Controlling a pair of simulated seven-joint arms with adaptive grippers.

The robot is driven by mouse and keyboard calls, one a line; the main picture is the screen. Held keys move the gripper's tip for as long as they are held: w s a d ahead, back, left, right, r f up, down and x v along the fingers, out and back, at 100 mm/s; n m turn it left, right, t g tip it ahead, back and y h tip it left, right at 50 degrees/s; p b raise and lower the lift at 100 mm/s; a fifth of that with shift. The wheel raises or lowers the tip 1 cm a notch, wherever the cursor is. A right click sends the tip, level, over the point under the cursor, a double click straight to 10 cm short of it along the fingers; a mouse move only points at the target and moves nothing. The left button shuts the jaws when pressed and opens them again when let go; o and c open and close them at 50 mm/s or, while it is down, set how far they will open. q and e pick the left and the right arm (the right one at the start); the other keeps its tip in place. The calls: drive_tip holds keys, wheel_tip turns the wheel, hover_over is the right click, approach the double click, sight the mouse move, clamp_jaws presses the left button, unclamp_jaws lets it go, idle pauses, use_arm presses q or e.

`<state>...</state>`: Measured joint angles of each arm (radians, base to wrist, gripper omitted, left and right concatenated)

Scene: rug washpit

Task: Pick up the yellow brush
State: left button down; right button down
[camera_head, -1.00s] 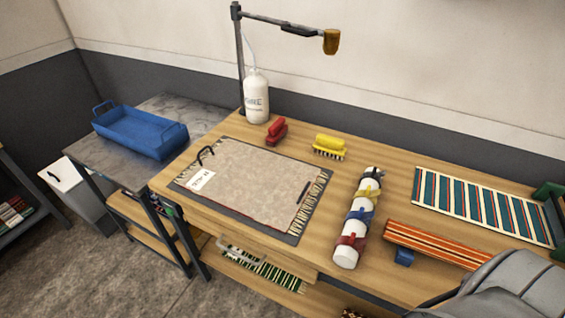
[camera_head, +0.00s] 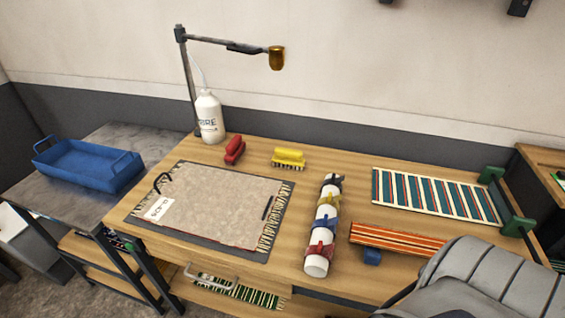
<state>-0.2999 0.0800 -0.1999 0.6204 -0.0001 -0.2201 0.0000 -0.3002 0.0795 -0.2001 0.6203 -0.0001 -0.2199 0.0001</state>
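The yellow brush (camera_head: 289,157) lies bristles down on the wooden table (camera_head: 330,157), behind the beige rug and to the right of a red brush (camera_head: 235,149). Its yellow back faces up and nothing covers it. A clear gap separates it from the red brush. Neither of my grippers shows in the head view.
A beige rug (camera_head: 215,205) lies on a dark mat. A strapped white roll (camera_head: 323,222), an orange striped rug (camera_head: 398,239) and a teal striped rug (camera_head: 436,193) lie to the right. A white bottle (camera_head: 209,118) and a lamp (camera_head: 277,58) stand behind. A blue tray (camera_head: 90,166) sits left.

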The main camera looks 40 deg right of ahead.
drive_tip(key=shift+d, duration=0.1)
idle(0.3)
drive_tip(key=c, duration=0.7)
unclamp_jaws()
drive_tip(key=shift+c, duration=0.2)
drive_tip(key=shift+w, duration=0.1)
